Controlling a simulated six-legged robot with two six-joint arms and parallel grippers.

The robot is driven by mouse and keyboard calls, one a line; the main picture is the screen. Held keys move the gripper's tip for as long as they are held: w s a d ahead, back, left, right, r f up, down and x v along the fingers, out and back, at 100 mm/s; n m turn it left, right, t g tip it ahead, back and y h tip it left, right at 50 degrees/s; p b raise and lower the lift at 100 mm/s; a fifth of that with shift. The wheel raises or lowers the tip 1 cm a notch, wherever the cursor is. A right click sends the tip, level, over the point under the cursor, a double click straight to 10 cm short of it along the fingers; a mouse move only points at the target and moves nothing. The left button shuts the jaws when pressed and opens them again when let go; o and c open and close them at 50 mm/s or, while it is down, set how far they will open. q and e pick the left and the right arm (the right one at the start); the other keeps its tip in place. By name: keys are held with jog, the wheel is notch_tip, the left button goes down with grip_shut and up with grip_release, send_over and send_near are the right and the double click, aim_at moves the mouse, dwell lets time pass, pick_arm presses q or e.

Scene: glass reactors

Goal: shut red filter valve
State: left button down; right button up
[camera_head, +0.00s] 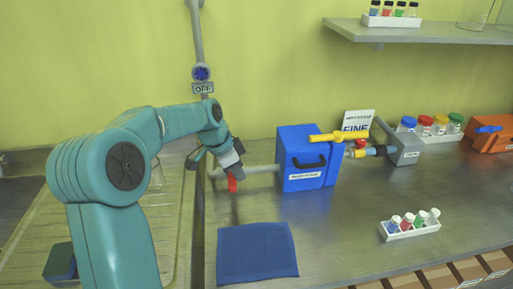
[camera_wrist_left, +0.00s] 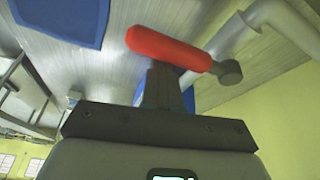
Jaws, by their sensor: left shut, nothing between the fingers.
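A red valve handle (camera_head: 232,184) hangs at the open end of a grey pipe (camera_head: 255,168), left of the blue box (camera_head: 300,158). In the left wrist view the red handle (camera_wrist_left: 168,48) lies across the picture just beyond my fingertips, with a grey round knob (camera_wrist_left: 230,72) at its right end. My left gripper (camera_head: 235,168) is at the handle from above, its fingers shut and empty. In the left wrist view the fingertips (camera_wrist_left: 163,78) overlap the handle's lower edge; I cannot tell whether they touch it. My right gripper is not in view.
A yellow handle (camera_head: 338,137) tops the blue box. A blue mat (camera_head: 257,252) lies in front. A white vial rack (camera_head: 412,230) stands at right. A grey box (camera_head: 404,150) and an orange box (camera_head: 489,132) stand behind. The counter between mat and rack is clear.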

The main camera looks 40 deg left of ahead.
pick_arm(q)
jog(key=shift+s+a, duration=0.1)
jog(key=shift+s, duration=0.1)
jog(key=shift+a+r, duration=0.15)
jog(key=shift+r, duration=0.15)
jog(key=v, duration=1.5)
jog(key=shift+r, duration=0.3)
